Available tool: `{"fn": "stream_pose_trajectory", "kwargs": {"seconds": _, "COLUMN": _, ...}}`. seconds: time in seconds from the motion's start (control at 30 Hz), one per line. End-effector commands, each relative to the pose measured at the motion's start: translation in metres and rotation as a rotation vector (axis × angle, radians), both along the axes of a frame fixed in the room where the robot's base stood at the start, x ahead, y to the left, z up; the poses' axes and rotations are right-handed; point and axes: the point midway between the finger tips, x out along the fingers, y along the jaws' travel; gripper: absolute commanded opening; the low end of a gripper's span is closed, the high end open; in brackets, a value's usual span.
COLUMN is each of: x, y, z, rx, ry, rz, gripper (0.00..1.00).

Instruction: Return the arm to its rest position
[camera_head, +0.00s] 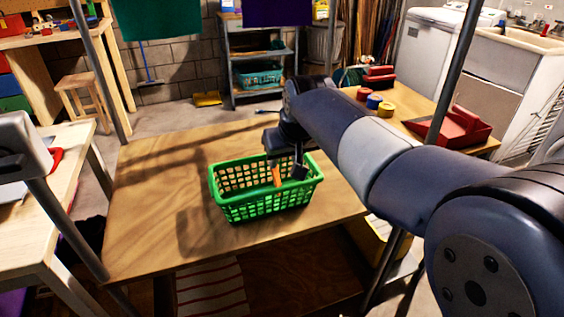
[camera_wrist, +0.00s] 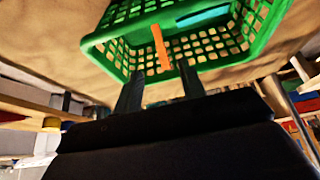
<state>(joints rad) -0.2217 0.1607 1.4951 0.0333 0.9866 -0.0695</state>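My arm reaches in from the right in the head view and ends over a green plastic basket (camera_head: 262,206) on the wooden table. My gripper (camera_head: 287,172) is pointed down at the basket, near its far right part. In the wrist view my gripper (camera_wrist: 160,88) has its two dark fingers spread apart, with nothing touching both. An orange stick-like thing (camera_wrist: 160,47) shows in the basket (camera_wrist: 112,45) beyond the fingers, and also in the head view (camera_head: 277,176). A blue thing (camera_wrist: 203,16) lies in the basket too. How deep the fingertips sit is unclear.
The wooden table (camera_head: 150,215) is clear left of the basket. Tape-like rolls (camera_head: 374,102) and a red tool case (camera_head: 455,127) lie on the table at right. Metal posts (camera_head: 65,228) rise at left and right. A pale workbench (camera_head: 58,190) stands left.

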Motion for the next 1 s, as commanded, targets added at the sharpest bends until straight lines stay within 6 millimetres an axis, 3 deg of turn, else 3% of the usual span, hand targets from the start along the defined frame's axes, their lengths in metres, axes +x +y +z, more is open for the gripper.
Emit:
{"fn": "stream_pose_trajectory", "kwargs": {"seconds": 0.03, "x": -0.004, "y": -0.001, "z": 0.012, "rx": 0.001, "ry": -0.003, "rz": 0.0, "gripper": 0.39}}
{"fn": "stream_pose_trajectory", "kwargs": {"seconds": 0.2, "x": -0.015, "y": -0.004, "z": 0.031, "rx": 0.001, "ry": -0.002, "rz": 0.0, "gripper": 0.39}}
{"fn": "stream_pose_trajectory", "kwargs": {"seconds": 0.43, "x": -0.019, "y": -0.006, "z": 0.036, "rx": 0.0, "ry": 0.0, "rz": 0.0, "gripper": 0.39}}
{"fn": "stream_pose_trajectory", "kwargs": {"seconds": 0.77, "x": -0.017, "y": -0.005, "z": 0.031, "rx": -0.001, "ry": 0.002, "rz": 0.0, "gripper": 0.39}}
{"fn": "stream_pose_trajectory", "kwargs": {"seconds": 1.0, "x": -0.001, "y": 0.0, "z": -0.002, "rx": -0.001, "ry": 0.005, "rz": 0.0, "gripper": 0.39}}
